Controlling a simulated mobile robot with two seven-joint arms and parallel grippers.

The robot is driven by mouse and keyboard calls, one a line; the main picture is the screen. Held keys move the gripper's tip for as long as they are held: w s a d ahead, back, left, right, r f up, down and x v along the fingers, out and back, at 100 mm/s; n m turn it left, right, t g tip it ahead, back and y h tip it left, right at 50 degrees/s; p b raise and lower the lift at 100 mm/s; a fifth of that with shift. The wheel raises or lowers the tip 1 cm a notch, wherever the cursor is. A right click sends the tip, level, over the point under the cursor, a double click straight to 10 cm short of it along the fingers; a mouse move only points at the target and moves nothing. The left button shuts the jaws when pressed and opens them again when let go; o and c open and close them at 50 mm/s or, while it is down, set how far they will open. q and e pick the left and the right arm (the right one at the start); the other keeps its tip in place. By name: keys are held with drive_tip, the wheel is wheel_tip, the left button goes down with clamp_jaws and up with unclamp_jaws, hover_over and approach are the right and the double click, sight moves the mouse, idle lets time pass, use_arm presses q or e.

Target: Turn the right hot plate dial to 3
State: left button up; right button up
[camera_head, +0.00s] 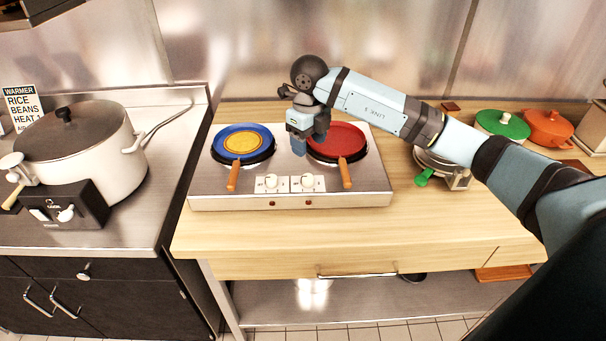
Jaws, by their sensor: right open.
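A silver double hot plate (215,200) sits on the wooden table. Its right dial (308,182) is a small round knob on a white panel at the front; its setting is too small to read. The left dial (271,182) is beside it on a similar panel. My right gripper (301,148) is open and hangs over the hot plate between the two pans, behind the dials and apart from them. My left gripper is not in view.
A blue pan (218,146) with yellow contents and a red pan (338,138) sit on the burners. Their wooden handles, left (233,177) and right (346,174), point forward beside the dials. A large rice warmer (95,150) stands left. Green (502,124) and orange (548,127) lidded pots stand right.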

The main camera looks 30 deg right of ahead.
sight(308, 176)
wheel_tip(308, 176, down, 11)
drive_tip(key=shift+f+p, duration=0.1)
drive_tip(key=shift+p, duration=0.55)
drive_tip(key=c, duration=0.9)
drive_tip(key=shift+c, duration=0.2)
